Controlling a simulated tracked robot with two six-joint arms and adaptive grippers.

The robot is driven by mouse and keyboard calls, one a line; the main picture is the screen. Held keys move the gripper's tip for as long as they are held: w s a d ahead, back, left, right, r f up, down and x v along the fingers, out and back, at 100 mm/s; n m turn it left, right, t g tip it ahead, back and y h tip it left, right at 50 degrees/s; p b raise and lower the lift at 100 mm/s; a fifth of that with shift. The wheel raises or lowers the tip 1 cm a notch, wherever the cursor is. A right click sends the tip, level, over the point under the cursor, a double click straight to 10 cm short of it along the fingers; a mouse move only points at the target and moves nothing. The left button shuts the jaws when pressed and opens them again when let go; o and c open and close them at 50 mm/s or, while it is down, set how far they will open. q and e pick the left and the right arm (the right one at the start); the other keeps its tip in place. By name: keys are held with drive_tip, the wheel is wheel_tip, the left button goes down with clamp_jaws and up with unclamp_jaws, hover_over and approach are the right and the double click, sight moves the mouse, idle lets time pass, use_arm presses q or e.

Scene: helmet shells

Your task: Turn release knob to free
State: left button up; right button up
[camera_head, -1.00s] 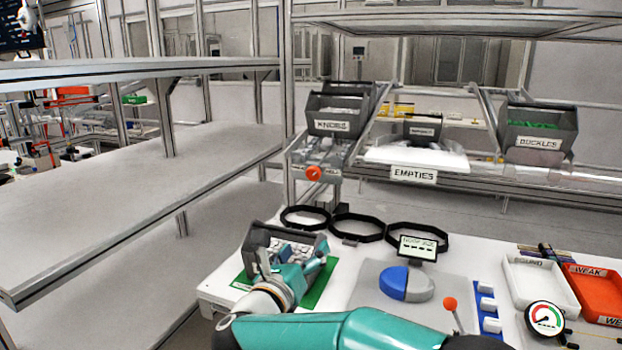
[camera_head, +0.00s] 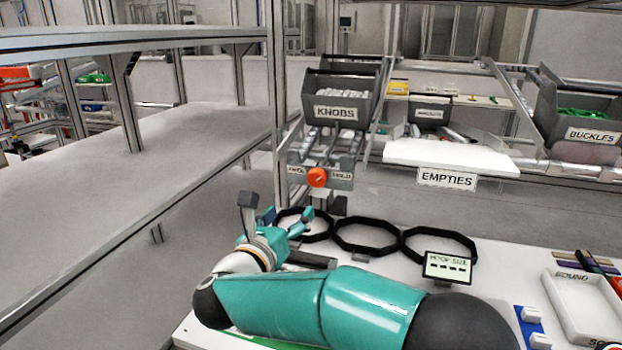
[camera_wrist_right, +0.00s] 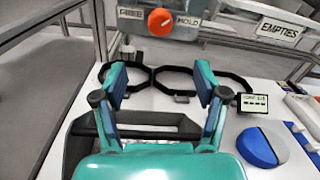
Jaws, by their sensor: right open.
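The release knob (camera_head: 317,177) is a round orange-red dial on a grey panel below the KNOBS bin. In the right wrist view the knob (camera_wrist_right: 160,21) sits between a FREE label on its left and a HOLD label on its right. My right gripper (camera_head: 278,215) is below and left of the knob in the head view. In the right wrist view its two fingers (camera_wrist_right: 160,84) are spread apart and empty, with the knob beyond them and apart from them. My left gripper does not show.
The KNOBS bin (camera_head: 342,96) stands above the panel, with the EMPTIES shelf (camera_head: 450,155) to its right. Black rings (camera_head: 366,237) lie on the white table below. A small screen (camera_head: 447,267) stands beside them. A metal post (camera_head: 279,90) rises left of the panel.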

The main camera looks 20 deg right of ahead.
sight(315, 181)
drive_tip(key=p+x, duration=0.4)
drive_tip(key=x, duration=1.1)
drive_tip(key=shift+w+d, duration=0.1)
drive_tip(key=shift+w, duration=0.1)
drive_tip(key=c, duration=1.1)
